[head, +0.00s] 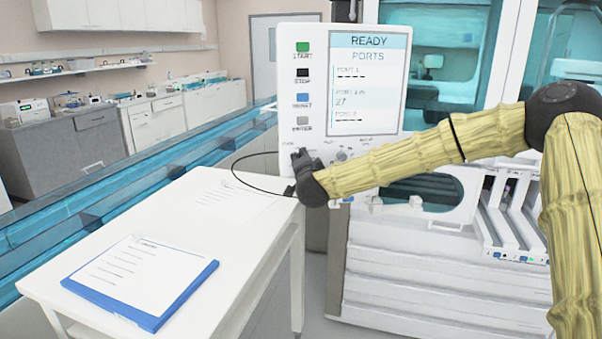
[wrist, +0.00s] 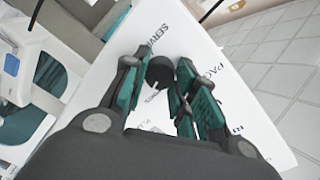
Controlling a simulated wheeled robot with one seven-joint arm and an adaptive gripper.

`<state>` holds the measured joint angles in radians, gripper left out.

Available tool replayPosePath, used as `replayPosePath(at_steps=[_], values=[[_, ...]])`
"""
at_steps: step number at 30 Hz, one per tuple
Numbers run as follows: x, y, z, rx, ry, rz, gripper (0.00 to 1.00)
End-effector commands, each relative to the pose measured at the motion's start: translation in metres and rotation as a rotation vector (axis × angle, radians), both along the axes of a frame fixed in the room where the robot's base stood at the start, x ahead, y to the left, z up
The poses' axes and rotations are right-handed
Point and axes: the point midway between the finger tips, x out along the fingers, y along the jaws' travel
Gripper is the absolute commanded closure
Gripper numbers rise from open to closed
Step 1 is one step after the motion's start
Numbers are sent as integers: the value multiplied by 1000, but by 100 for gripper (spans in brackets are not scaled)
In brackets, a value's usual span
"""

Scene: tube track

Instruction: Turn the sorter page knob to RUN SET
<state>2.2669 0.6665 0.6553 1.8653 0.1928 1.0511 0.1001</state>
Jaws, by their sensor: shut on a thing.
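The white control panel (head: 300,95) stands upright, its screen (head: 367,82) reading READY and PORTS. In the wrist view the dark round sorter page knob (wrist: 161,70) sits on the white panel face (wrist: 185,45) between the teal-padded fingers of my gripper (wrist: 157,78). The gripper is shut on the knob. Printed labels surround it; part of one reads SERVI, others are cut off or tilted, and I cannot read RUN SET. A pale pointer mark shows near the knob, but its exact setting is unclear. In the head view my gripper (head: 303,160) covers the knob at the panel's lower left.
Green START (head: 302,47), black (head: 302,73), blue (head: 302,98) and grey (head: 302,121) buttons line the panel above my gripper. A smaller grey knob (head: 342,156) is close on its right. A white table (head: 215,245) with a blue clipboard (head: 150,315) stands at left.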

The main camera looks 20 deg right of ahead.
Motion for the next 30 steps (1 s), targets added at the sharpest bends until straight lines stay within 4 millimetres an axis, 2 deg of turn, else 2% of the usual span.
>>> replayPosePath(at_steps=[6,15,30], values=[[1,-3,-3,184,-34,-4,96],[1,-3,-1,363,-62,-4,96],[0,-4,0,447,-74,-7,96]])
